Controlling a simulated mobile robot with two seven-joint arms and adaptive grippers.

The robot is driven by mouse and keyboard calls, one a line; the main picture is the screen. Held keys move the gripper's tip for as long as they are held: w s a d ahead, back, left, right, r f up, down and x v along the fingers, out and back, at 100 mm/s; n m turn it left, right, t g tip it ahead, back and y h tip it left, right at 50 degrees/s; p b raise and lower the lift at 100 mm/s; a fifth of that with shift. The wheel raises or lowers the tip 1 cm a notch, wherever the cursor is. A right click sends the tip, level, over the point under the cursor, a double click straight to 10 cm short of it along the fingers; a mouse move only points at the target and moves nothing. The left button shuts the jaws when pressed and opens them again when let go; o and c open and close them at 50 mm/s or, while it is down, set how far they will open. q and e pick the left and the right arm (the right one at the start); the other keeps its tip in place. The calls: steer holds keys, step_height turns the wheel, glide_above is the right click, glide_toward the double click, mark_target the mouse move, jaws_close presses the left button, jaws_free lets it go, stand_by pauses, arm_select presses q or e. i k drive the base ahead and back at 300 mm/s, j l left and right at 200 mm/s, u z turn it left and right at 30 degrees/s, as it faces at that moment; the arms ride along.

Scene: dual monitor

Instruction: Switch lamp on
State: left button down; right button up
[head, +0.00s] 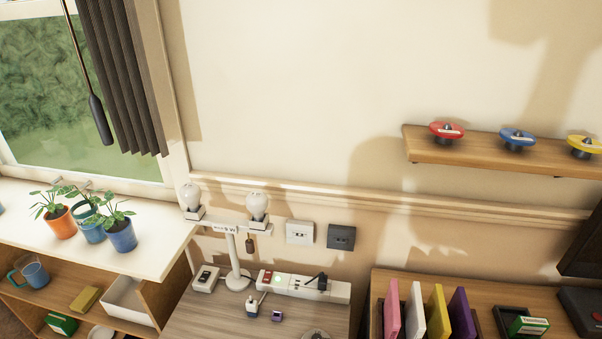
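A white lamp (237,272) stands on a wooden table (195,318). Its crossbar holds two pale bulbs, one at the left (191,198) and one at the right (257,206); neither shows a clear glow. A small dark piece (250,245) hangs below the crossbar. A white box with a dark switch (206,279) lies left of the lamp base. A white power strip (300,286) with a red switch and a dark plug lies to the right. A plug-like item (252,311) lies in front of the strip. Neither of my grippers is in view.
White (300,233) and dark (341,237) wall plates sit behind the table. Potted plants (122,236) stand on the white ledge at left. A wall shelf (480,153) carries red, blue and yellow knobs. Upright coloured books (437,313) stand at lower right. A dark rod (98,118) hangs by the curtain.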

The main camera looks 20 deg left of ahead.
mark_target(205, 275)
steer(key=u, duration=1.3)
